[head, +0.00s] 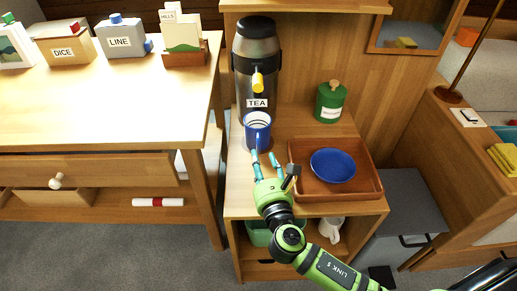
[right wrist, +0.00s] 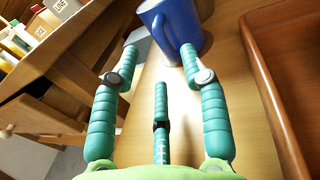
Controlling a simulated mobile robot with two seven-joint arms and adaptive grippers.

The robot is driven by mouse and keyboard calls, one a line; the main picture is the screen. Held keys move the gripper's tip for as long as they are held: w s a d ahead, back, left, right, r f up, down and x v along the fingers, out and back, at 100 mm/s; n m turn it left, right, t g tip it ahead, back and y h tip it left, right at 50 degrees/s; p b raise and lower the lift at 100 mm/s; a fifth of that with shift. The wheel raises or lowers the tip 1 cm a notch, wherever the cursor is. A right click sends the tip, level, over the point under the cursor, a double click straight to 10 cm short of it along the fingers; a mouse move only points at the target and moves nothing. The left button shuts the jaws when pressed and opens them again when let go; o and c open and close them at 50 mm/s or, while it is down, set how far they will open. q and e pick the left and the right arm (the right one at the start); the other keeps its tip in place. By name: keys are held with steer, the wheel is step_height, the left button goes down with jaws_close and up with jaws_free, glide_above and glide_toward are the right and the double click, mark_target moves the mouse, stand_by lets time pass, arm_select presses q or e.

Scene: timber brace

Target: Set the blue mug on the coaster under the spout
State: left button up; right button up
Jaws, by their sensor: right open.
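The blue mug (head: 257,133), with a pale inside, stands upright on the wooden counter in front of the tea dispenser (head: 257,45). It lies below the yellow spout (head: 258,80) in the picture. I cannot make out a coaster; the mug and dispenser may hide it. My right gripper (head: 265,162) is open just in front of the mug, its fingers pointing at it. In the right wrist view the mug (right wrist: 182,20) is at the top, its handle between the fingertips; one fingertip overlaps its side, contact unclear. My left gripper is not in view.
A brown tray (head: 372,190) with a blue plate (head: 333,165) sits right of the gripper. A green canister (head: 329,102) stands behind it. A white mug (head: 331,229) is on the shelf below. A wooden desk (head: 110,110) with labelled boxes is at left.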

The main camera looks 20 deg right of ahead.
steer(key=s, duration=0.7)
steer(key=shift+a+r, duration=0.2)
steer(key=shift+a, duration=0.05)
